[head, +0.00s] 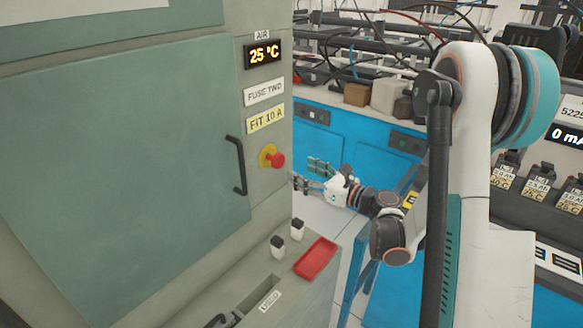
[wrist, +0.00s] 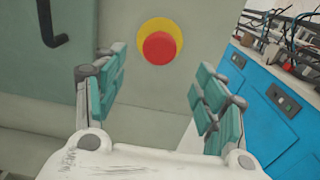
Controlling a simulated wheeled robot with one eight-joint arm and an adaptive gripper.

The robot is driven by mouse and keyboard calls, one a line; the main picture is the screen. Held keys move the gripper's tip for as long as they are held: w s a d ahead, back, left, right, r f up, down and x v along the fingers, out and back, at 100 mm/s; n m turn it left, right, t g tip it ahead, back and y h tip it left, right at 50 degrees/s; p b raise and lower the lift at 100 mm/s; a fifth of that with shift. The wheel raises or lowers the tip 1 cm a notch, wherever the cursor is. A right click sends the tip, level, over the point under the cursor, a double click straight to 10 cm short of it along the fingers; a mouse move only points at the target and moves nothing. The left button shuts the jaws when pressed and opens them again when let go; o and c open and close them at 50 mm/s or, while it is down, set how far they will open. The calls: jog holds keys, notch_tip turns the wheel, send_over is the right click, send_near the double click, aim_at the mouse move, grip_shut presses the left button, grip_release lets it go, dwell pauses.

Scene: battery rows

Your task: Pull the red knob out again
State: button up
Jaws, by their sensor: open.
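The red knob (head: 277,160) sits on a yellow round plate (head: 265,156) on the grey cabinet front, right of the door handle. In the wrist view the red knob (wrist: 160,48) is ahead of my gripper, above and between the fingers, with the yellow plate (wrist: 149,25) around it. My gripper (head: 308,174) is open and empty, to the right of the knob and apart from it in the head view. Its teal-padded fingers (wrist: 158,88) stand wide apart in the wrist view. Whether the knob is pushed in or out I cannot tell.
A green door (head: 130,150) with a black handle (head: 238,165) fills the cabinet's left. Above the knob are labels and a display reading 25 °C (head: 264,54). Below, a ledge holds two small fuse-like pieces (head: 287,238) and a red tray (head: 316,258). Blue cabinets (head: 345,140) stand behind my arm.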

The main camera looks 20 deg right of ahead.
jog(key=shift+v, duration=1.25)
jog(key=shift+a, duration=0.1)
